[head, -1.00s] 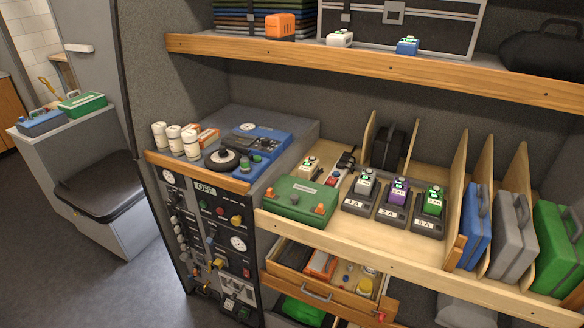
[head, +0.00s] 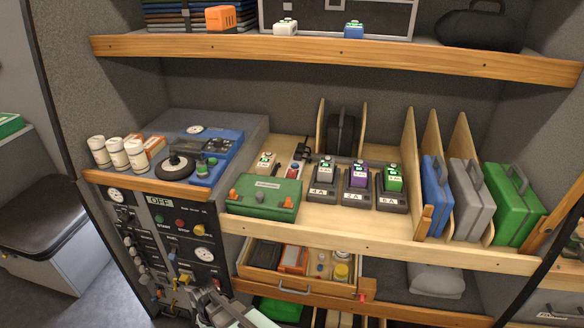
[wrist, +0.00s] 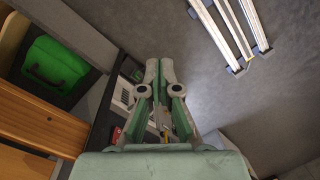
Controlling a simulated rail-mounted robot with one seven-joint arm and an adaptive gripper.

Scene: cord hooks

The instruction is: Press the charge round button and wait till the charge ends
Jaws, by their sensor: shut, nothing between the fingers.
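A dark control panel (head: 142,236) stands at the lower left in the head view, with a display (head: 159,201) reading OFF. Its upper part has a green round button (head: 158,218), a red round button (head: 180,223) and a yellow one (head: 201,227). The small labels are hard to read, so I cannot tell which button is marked charge. My gripper (head: 196,289) is low in front of the panel's lower right, its tips apart from these upper buttons. In the wrist view my gripper (wrist: 160,65) is shut and empty.
A wooden shelf holds a green case (head: 264,196), several battery chargers (head: 357,200) and upright cases (head: 468,200). An open drawer (head: 300,285) juts out below, right of my gripper. A wooden ledge (head: 145,188) overhangs the panel. Floor is clear at the left.

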